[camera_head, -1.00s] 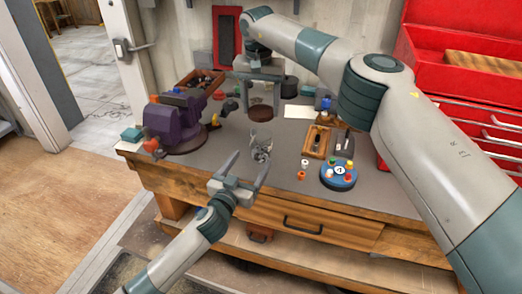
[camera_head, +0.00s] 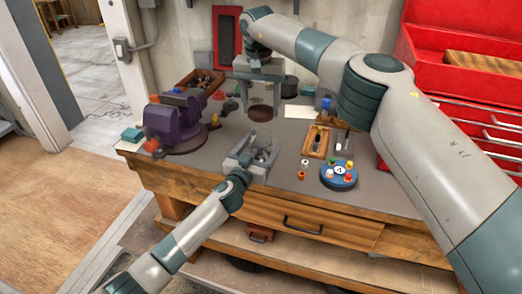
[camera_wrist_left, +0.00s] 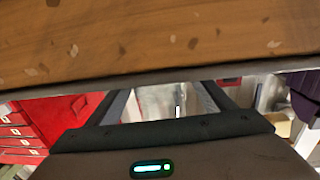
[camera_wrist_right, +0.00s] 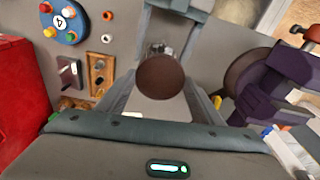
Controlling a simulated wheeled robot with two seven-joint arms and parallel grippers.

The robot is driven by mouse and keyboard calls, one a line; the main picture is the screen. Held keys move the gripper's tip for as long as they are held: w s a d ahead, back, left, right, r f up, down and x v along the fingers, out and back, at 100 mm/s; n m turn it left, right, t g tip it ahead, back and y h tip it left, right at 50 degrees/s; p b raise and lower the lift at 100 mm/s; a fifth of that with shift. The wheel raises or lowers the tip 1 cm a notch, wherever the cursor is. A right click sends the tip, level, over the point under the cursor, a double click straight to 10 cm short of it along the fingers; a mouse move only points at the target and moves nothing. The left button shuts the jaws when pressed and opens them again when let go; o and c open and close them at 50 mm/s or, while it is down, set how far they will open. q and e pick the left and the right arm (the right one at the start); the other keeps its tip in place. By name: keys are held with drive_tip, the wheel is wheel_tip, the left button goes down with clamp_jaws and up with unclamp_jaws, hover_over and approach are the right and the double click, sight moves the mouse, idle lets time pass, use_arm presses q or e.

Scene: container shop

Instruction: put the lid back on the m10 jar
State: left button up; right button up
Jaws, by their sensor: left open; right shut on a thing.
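My right gripper (camera_head: 262,107) is shut on a brown round lid (camera_wrist_right: 161,77), held level above the bench; the lid also shows in the head view (camera_head: 261,114). The m10 jar (camera_head: 263,155) looks clear, with grey metal pieces in it, and stands on the bench in front of the lid. Part of it shows beyond the lid in the right wrist view (camera_wrist_right: 160,48). My left gripper (camera_head: 257,148) is open, low at the bench front, with its fingers on either side of the jar. Whether they touch it cannot be told.
A purple vise (camera_head: 172,125) stands at the left. A wooden bin (camera_head: 200,82) is at the back left. The bench's front edge passes close under my left gripper.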

use_arm(q)
drive_tip(key=shift+c, duration=0.3)
drive_tip(key=c, duration=1.5)
use_arm(e)
drive_tip(key=shift+f, duration=2.5)
drive_tip(key=shift+f, duration=0.9)
drive_tip(key=shift+f, duration=0.55)
use_arm(q)
clamp_jaws()
use_arm(e)
drive_tip(key=m, duration=0.6)
drive_tip(key=shift+a+m+h, duration=0.15)
drive_tip(key=shift+m+h, duration=0.15)
drive_tip(key=shift+m, duration=0.1)
